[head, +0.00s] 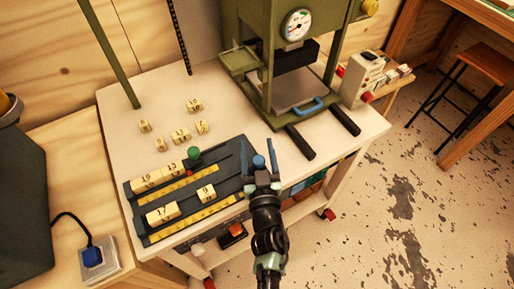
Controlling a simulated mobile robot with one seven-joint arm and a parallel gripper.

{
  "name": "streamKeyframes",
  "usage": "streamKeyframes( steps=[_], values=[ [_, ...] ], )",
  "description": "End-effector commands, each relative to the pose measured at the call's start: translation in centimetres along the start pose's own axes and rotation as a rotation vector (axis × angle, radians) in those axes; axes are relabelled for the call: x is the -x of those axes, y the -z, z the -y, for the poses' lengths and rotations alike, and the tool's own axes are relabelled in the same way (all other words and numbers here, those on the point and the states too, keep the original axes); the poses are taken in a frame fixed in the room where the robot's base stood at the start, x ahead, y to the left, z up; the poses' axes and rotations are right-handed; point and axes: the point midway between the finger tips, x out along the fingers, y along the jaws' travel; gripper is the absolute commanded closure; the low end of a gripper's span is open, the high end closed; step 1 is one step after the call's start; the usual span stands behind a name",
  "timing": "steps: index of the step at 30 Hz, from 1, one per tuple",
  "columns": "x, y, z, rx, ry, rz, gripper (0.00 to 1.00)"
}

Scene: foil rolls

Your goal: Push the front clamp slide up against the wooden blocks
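A dark two-row fixture (223,157) with yellow rulers lies on the cream bench. The front row holds wooden blocks (162,214) at its left end and one separate block (205,193) further right. The back row holds several wooden blocks (158,177), with a green knob (193,153) just right of them. A blue knob (258,161), seemingly on the front clamp slide, is at the fixture's right end. My gripper (257,146) is open, with one finger on each side of the blue knob in the picture. Contact cannot be told. My gripper hides most of the slide.
Several loose wooden blocks (181,135) lie on the bench behind the fixture. A green press (285,55) with a gauge stands at the back right, its two dark bars (300,142) reaching forward near my gripper. A green post (110,50) rises at the back left.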

Motion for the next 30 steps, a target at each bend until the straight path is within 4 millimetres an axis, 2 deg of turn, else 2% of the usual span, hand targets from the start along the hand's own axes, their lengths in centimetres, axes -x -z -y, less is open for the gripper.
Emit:
streamKeyframes(
  steps=[1,2,11,30],
  values=[
    [0.02,0.00,0.00,0.000,0.000,0.000,0.40],
    [0.02,0.00,0.00,0.000,0.000,0.000,0.45],
    [0.03,0.01,-0.01,0.000,0.000,0.000,0.99],
    [0.04,0.00,-0.02,0.000,0.000,0.000,1.00]
  ],
)
